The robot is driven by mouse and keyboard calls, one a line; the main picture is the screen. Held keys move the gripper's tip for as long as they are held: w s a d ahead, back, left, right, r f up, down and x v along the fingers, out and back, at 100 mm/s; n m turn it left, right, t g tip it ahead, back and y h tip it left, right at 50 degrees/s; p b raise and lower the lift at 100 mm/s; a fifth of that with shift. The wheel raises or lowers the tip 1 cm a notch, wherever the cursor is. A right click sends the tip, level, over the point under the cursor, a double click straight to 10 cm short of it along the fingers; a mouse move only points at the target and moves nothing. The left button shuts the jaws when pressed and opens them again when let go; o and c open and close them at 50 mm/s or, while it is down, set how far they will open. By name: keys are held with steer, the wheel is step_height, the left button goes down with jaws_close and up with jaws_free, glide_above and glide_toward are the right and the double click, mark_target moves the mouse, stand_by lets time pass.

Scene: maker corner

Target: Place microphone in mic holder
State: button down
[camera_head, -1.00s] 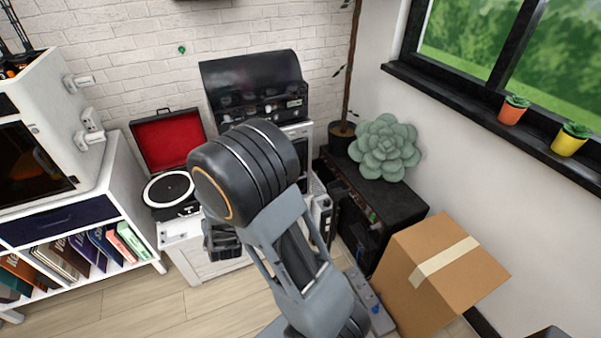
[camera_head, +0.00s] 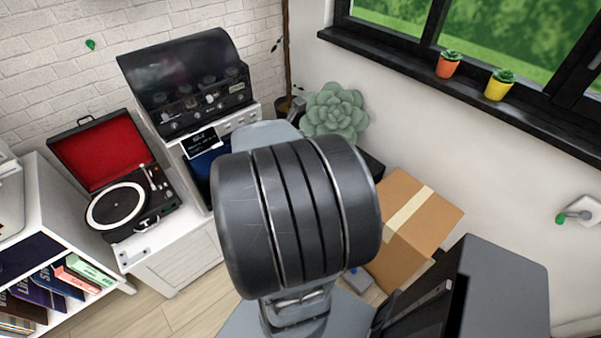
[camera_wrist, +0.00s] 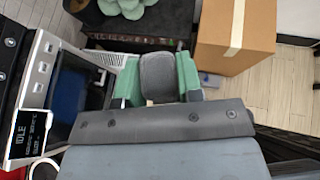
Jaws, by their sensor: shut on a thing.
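In the wrist view, my gripper (camera_wrist: 158,80) has green finger pads pressed on both sides of a dark grey, rounded thing. It looks like the microphone (camera_wrist: 160,77), but only one end shows; the rest is hidden behind my gripper body. In the head view, my arm covers the middle, and I cannot make out the microphone there. I cannot pick out the mic holder with certainty in either view.
A machine with an idle screen (camera_head: 201,142) stands beside an open red-lined turntable (camera_head: 128,205). A cardboard box (camera_head: 408,222), a large succulent (camera_head: 335,110) and a window sill with pots (camera_head: 447,66) are on the right. A wall fitting (camera_head: 582,212) is far right.

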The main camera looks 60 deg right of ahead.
steer(key=s+d+r+m+g, duration=0.1)
steer(key=s+r+m+g, duration=0.15)
steer(key=s, duration=0.55)
steer(key=w+d+f, duration=0.2)
steer(key=w+f, duration=0.4)
steer(key=w+d+f, duration=0.3)
steer(key=w+f, duration=0.2)
steer(key=f, duration=0.2)
steer(key=shift+w+d+f+m+g+y, duration=0.15)
steer(key=shift+w+d+m+g+y, duration=0.2)
steer(key=shift+g, duration=0.1)
steer(key=shift+f, duration=0.2)
steer(key=c, duration=0.8)
jaws_free()
